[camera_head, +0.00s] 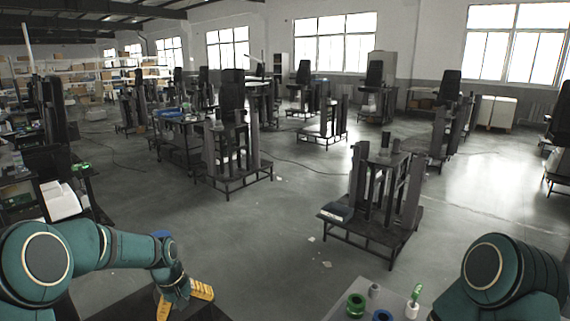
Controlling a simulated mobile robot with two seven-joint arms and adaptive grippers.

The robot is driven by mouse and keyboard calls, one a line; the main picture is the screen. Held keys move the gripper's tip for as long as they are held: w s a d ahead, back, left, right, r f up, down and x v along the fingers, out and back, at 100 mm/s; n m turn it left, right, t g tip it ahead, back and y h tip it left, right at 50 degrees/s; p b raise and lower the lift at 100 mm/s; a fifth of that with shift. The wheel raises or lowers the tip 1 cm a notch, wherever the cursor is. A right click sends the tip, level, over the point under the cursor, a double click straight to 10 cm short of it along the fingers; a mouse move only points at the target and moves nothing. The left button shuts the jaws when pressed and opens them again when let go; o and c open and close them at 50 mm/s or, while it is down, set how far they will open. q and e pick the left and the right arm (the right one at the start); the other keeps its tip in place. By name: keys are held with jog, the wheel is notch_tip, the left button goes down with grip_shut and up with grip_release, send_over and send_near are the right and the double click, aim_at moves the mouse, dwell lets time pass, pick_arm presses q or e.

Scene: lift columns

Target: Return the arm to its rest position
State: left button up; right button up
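My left arm comes in from the left edge and bends down to my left gripper (184,301) at the bottom of the head view. Its two yellow fingers stand apart, with nothing visible between them. The dark surface below is partly hidden by the arm. My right arm (505,280) shows only as teal upper links at the lower right. Its gripper is out of the picture.
A light table (345,292) at the bottom edge holds a green ring-shaped part (356,305), a small grey cylinder (375,290), a blue part (382,316) and a white-and-green item (413,304). Dark lift columns (385,195) stand beyond. Grey floor (270,240) between is mostly clear.

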pick_arm(q)
jog(key=s+d+f+m+h+b, duration=0.1)
jog(key=s+d+f, duration=0.4)
jog(key=f, duration=0.2)
jog(key=s+d+f+m+b, duration=0.1)
jog(key=s+d+f+b, duration=0.1)
jog(key=s+d+f, duration=0.45)
jog(key=s+d+f+b, duration=0.1)
jog(key=s+d+f, duration=0.1)
jog(key=s+f, duration=0.2)
jog(key=s+d+f+m+t+h+b, duration=0.1)
jog(key=s+f, duration=0.3)
jog(key=s, duration=0.5)
jog(key=shift+d+f, duration=0.2)
jog(key=shift+d, duration=0.2)
jog(key=shift+s, duration=0.1)
jog(key=shift+c, duration=0.3)
